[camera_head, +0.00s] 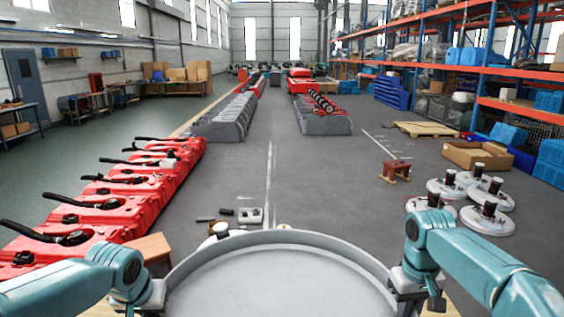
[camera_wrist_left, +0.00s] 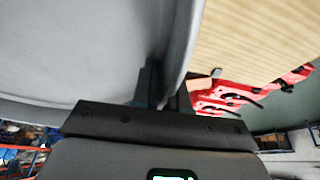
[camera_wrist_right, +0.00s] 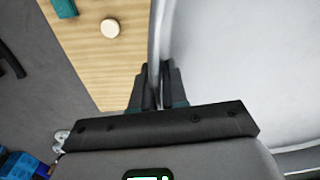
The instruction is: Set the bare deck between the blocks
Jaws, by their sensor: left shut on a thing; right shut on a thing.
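The bare deck (camera_head: 275,285) is a wide round grey pan with a raised rim, empty inside, close in front of me. My left gripper (camera_head: 152,292) is shut on its left rim; the left wrist view shows the rim between the fingers (camera_wrist_left: 168,88). My right gripper (camera_head: 408,284) is shut on the right rim, and the right wrist view shows its fingers (camera_wrist_right: 159,86) on the wall. A pale wooden top (camera_wrist_right: 95,55) lies below, bearing a teal piece (camera_wrist_right: 64,8) and a small cream disc (camera_wrist_right: 110,28). I cannot tell whether the deck touches the wood, or which pieces are the blocks.
Red machine shells (camera_head: 125,200) line the left. White round decks with dark posts (camera_head: 487,215) lie on the right floor near a small red-brown stool (camera_head: 395,171) and a cardboard box (camera_head: 478,157). Small parts (camera_head: 249,215) lie beyond the deck. The central aisle (camera_head: 310,180) is mostly clear.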

